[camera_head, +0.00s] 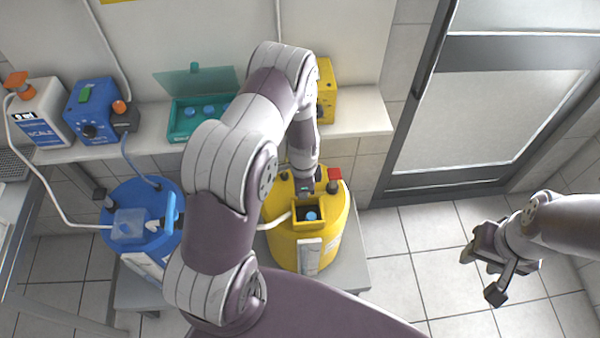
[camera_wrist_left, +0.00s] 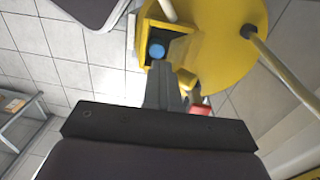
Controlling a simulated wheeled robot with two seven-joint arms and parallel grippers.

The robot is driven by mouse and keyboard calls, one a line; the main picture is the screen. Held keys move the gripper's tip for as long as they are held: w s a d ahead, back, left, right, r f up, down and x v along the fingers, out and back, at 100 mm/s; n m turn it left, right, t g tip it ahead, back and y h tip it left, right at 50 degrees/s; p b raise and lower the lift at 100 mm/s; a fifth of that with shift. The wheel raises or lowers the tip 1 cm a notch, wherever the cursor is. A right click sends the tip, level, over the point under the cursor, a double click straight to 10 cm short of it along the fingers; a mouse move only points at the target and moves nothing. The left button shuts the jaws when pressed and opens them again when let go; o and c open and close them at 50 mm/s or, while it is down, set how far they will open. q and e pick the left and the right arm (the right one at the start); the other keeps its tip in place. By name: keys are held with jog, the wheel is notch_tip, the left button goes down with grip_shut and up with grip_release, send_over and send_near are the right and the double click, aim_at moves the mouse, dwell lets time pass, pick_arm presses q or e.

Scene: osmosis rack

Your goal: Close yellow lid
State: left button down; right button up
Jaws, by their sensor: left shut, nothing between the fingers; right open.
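The yellow container (camera_head: 332,244) stands on a low grey stand. Its square top compartment is uncovered, and a blue cap (camera_head: 311,216) shows inside; the cap also shows in the left wrist view (camera_wrist_left: 157,51). My left gripper (camera_head: 306,188) is shut and empty at the far side of that compartment. In the left wrist view its closed fingers (camera_wrist_left: 167,82) point at the compartment's edge; I cannot tell whether they touch it. The yellow lid is mostly hidden by the gripper. My right gripper (camera_head: 478,275) is open and empty over the floor at right.
A blue container (camera_head: 140,255) stands left of the yellow one. A shelf (camera_head: 365,112) behind carries a white jug (camera_head: 38,110), a blue device (camera_head: 92,110) and a teal box (camera_head: 190,130). A red cap (camera_head: 334,174) sits on the yellow container. The floor at right is clear.

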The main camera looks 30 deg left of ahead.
pick_arm(q)
jog(key=s+f+t+y, duration=0.1)
jog(key=s+d+f+t+y+p, duration=0.1)
jog(key=f+t, duration=0.1)
jog(key=s+d+f+t, duration=0.1)
jog(key=shift+d+f+t+y, duration=0.15)
jog(key=shift+f+t+y, duration=0.15)
jog(key=shift+t+y, duration=0.1)
jog(key=shift+s+r, duration=0.15)
jog(key=shift+s, duration=0.15)
dwell(0.3)
dwell(0.3)
